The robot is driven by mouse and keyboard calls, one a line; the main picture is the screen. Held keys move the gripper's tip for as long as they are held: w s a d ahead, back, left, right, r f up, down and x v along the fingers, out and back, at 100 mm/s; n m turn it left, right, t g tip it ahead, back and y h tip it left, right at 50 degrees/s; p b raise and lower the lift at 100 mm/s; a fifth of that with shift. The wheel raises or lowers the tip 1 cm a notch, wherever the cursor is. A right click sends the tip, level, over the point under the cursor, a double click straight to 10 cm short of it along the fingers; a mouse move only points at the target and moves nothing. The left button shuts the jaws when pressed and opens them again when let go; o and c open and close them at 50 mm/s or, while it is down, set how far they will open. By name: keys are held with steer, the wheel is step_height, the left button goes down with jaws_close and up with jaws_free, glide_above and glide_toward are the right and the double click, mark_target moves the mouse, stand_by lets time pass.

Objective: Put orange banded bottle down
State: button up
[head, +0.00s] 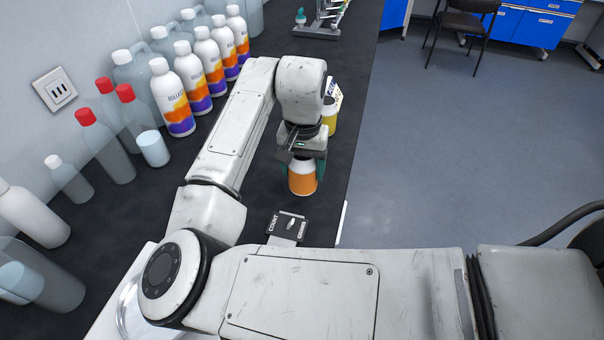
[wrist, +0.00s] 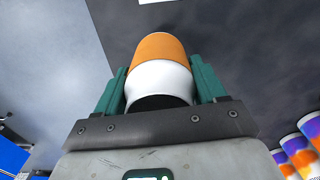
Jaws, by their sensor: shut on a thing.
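The orange banded bottle (head: 302,180) is white with a wide orange band. It shows below my gripper (head: 307,165) in the head view, over the dark bench near its right edge. In the wrist view the bottle (wrist: 162,65) sits between the two green fingers of my gripper (wrist: 160,85), which are shut on its sides. Its cap end is towards the palm. I cannot tell whether its base touches the bench.
A yellow banded bottle (head: 330,118) stands just behind. A small black device marked COUNT (head: 287,226) lies in front. White bottles with purple and orange labels (head: 172,97) and clear red-capped bottles (head: 104,144) line the wall. The dark bench (head: 255,200) is bare left of the held bottle.

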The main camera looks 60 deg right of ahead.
mark_target(302, 176)
steer(key=shift+w+d+f, duration=0.25)
steer(key=shift+w+f, duration=0.1)
steer(key=shift+f, duration=0.15)
steer(key=shift+f+p, duration=0.3)
steer(key=shift+f, duration=1.25)
steer(key=o, duration=1.3)
steer(key=shift+f, duration=0.1)
step_height(302, 176, up, 12)
steer(key=shift+r+b, duration=0.15)
steer(key=shift+b, duration=0.25)
